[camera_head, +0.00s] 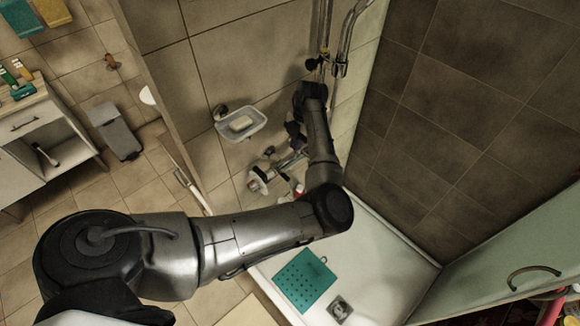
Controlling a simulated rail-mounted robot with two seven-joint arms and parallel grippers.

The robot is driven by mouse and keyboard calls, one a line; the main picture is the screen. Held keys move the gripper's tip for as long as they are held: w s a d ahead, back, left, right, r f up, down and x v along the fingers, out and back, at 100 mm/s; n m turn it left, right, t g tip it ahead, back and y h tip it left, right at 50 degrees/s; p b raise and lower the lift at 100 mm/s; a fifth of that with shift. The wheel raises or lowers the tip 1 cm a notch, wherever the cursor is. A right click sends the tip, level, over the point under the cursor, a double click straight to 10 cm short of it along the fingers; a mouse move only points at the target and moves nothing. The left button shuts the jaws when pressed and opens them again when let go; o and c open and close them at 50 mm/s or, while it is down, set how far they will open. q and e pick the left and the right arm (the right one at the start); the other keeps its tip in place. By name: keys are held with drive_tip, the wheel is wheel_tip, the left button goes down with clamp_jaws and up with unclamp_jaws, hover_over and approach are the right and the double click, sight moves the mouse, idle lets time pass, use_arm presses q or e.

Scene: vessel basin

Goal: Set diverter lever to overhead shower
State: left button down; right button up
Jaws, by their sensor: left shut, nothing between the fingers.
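The shower mixer (273,172) is a chrome bar on the beige tiled wall, partly hidden behind my left arm. A small dark knob or lever shows at its upper side, but I cannot tell whether it is the diverter lever or how it is set. Chrome shower pipes (325,35) run up the wall above, with a dark fitting on them. My left gripper (293,132) is shut and empty, close to the wall just above the mixer. I cannot tell whether it touches anything. My right gripper is out of view.
A soap dish (224,128) with soap (241,123) is on the wall left of my gripper. A teal mat (305,280) and a drain (340,308) are in the white shower tray (385,255). A green panel with a handle (533,272) stands at right. A bin (115,132) and cabinet (40,120) are at left.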

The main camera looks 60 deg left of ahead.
sight(280, 173)
use_arm(q)
drive_tip(key=p+x, duration=0.2)
drive_tip(key=x, duration=0.8)
drive_tip(key=shift+p, duration=0.4)
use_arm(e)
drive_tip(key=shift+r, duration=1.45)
use_arm(q)
drive_tip(key=shift+s+a, duration=0.1)
drive_tip(key=shift+a, duration=0.05)
